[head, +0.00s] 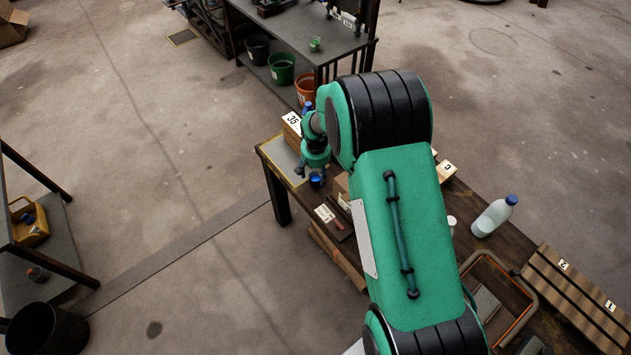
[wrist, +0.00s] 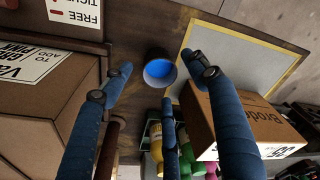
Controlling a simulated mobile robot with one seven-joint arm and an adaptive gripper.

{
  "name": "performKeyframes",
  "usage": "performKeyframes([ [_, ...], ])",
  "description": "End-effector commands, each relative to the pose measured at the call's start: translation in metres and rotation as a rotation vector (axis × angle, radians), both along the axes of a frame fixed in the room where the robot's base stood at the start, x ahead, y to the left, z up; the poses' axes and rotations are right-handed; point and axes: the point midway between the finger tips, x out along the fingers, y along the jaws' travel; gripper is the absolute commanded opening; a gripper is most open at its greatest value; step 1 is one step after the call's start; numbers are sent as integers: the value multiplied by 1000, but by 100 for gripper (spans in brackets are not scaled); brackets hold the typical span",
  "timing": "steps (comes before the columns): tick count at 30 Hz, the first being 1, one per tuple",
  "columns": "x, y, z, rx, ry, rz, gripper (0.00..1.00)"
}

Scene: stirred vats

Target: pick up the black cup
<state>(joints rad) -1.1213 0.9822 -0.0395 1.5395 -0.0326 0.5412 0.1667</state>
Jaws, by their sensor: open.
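A small dark cup with a bright blue inside, which seems to be the black cup (wrist: 160,80), stands upright on the dark wooden table. In the head view the cup (head: 316,182) is near the table's far left end, just below my gripper (head: 313,167). In the wrist view my gripper (wrist: 167,75) is open, with blue fingers spread left, right and below the cup. Nothing is between the fingers at their height as far as I can see; the cup appears beyond the tips. The gap between tips and cup is hard to judge.
A cardboard box (wrist: 245,120) marked 35 stands right of the cup, beside a grey mat (wrist: 235,55) with yellow edging. Another box (wrist: 40,110) is close on the left. Bottles (wrist: 185,150) show below. A white bottle (head: 490,217) stands farther along the table.

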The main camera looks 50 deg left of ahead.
Motion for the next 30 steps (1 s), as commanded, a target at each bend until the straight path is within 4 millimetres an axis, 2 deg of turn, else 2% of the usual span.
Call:
performKeyframes([
  [9, 2, 2, -30, 0, 0, 0, 59],
  [29, 2, 3, -33, 1, -1, 0, 59],
  [30, 2, 3, -33, 1, -1, 0, 53],
])
